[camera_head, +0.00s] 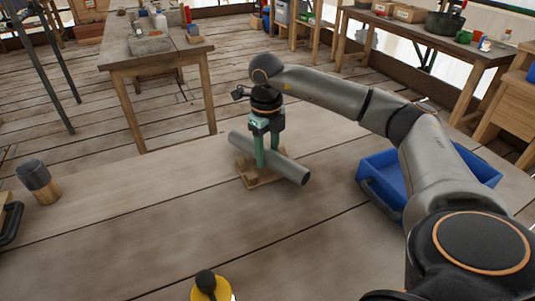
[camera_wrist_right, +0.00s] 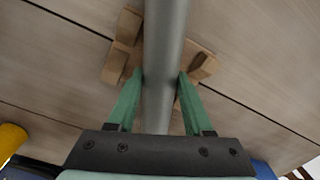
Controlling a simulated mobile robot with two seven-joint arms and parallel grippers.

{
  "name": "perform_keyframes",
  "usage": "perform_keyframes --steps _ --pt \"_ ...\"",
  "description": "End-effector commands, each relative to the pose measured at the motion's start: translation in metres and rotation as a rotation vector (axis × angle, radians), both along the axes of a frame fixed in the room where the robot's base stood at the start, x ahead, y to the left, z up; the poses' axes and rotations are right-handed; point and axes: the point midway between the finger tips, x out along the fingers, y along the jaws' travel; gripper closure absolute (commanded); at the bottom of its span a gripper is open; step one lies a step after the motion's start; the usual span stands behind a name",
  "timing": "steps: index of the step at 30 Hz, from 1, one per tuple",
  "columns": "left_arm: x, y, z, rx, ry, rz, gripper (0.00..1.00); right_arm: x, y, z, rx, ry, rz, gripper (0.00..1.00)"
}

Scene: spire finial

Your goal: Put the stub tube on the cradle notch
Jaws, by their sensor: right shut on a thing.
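The stub tube (camera_head: 286,165) is a plain grey metal pipe lying across the wooden cradle (camera_head: 248,178) on the table. My right gripper (camera_head: 267,162) comes from above with its green fingers on either side of the tube, shut on it. In the right wrist view the tube (camera_wrist_right: 164,60) runs between the two fingertips (camera_wrist_right: 161,78), and the cradle's wooden blocks (camera_wrist_right: 204,66) show on both sides beneath it. The notch itself is hidden under the tube, so I cannot tell whether the tube touches its bottom. My left gripper is not in view.
A blue bin (camera_head: 383,183) stands right of the cradle, beneath my right arm. A dark-topped wooden mallet head or block (camera_head: 38,181) stands at the left. A yellow object with a black top (camera_head: 209,286) is at the front edge.

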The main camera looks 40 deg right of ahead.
Motion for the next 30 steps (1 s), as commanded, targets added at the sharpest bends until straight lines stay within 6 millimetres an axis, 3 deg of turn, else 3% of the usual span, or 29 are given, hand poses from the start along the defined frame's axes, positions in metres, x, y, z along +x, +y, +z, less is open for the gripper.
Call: perform_keyframes --steps 2,17,18,25,30 --pt "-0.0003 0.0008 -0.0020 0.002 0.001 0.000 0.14 -0.0002 -0.0004 -0.0090 -0.001 -0.001 -0.001 1.00" --pt "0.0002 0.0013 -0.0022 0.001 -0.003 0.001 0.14 -0.0001 -0.0001 -0.0167 0.000 -0.002 -0.001 1.00" --pt "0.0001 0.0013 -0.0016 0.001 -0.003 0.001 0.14 -0.0003 -0.0001 -0.0162 0.000 -0.001 -0.001 0.45" --pt "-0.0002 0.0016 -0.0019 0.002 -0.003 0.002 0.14 -0.0003 0.0000 -0.0160 0.000 -0.001 -0.001 0.19" --pt "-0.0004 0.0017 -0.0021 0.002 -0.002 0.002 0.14 -0.0002 -0.0001 -0.0159 0.000 -0.001 -0.001 0.19"
